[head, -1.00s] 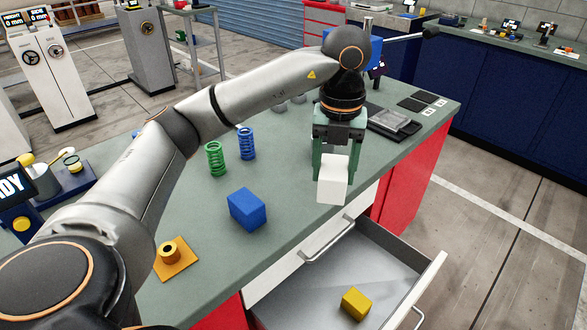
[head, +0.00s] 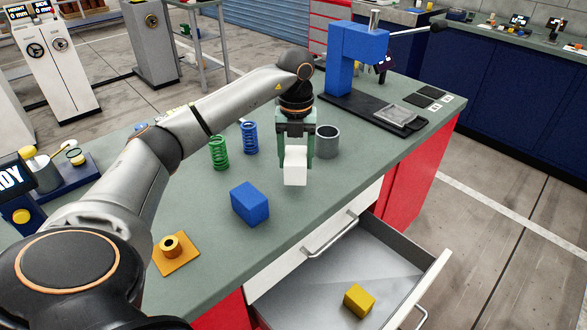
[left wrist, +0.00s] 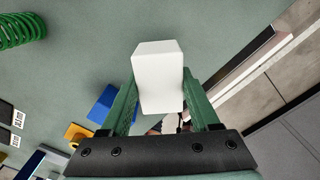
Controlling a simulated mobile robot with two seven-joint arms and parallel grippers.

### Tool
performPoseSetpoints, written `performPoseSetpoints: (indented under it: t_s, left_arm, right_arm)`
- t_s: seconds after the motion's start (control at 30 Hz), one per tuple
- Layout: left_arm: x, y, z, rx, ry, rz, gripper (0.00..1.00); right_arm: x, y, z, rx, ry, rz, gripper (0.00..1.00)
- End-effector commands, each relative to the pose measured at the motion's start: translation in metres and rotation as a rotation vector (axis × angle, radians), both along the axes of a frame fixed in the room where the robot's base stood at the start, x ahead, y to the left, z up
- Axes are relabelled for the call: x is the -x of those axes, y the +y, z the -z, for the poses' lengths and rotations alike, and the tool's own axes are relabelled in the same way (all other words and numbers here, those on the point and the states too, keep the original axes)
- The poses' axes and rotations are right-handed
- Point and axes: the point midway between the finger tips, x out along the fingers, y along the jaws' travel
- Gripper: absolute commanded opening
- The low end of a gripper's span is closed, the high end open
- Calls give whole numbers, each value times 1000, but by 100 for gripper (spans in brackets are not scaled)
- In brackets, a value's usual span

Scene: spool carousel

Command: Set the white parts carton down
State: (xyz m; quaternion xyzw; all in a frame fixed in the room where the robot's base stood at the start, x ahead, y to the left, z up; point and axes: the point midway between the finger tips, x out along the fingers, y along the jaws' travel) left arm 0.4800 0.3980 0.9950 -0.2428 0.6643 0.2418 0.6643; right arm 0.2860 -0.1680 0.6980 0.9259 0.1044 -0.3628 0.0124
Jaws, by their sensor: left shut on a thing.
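The white parts carton (head: 295,168) is a small plain white block between the fingers of my left gripper (head: 296,150), which is shut on it. It also shows in the left wrist view (left wrist: 158,78), between the green fingers. The carton is over the green-grey bench top (head: 215,215), to the right of the blue block. In the head view I cannot tell whether its underside touches the bench; the left wrist view does not show its underside either. My right gripper is not in view.
A blue block (head: 249,204), a green spring (head: 219,153), a blue spring (head: 249,138) and a grey cup (head: 327,141) stand nearby. An orange plate (head: 176,262) lies nearer. The open drawer (head: 400,262) holds a yellow block (head: 358,300). Bench is clear between the carton and front edge.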

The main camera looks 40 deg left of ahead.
Motion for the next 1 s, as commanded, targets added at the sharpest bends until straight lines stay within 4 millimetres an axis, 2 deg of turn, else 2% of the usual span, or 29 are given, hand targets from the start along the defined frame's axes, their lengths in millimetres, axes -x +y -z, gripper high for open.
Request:
performPoseSetpoints:
  t_s: [0.1, 0.3, 0.7, 0.73, 1.0]
  left_arm:
    - [-1, 10, 12, -2, 3, -4, 0]
    - [-1, 8, 37, -1, 2, 0, 0]
    - [-1, 8, 43, -1, 0, 0, 0]
    - [-1, 8, 44, -2, 1, 0, 63]
    - [-1, 8, 43, -2, 1, 0, 92]
  right_arm:
    - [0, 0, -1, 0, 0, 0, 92]
    - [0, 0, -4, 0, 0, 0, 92]
    - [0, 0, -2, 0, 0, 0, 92]
    - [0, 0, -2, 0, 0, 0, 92]
    - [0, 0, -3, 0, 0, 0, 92]
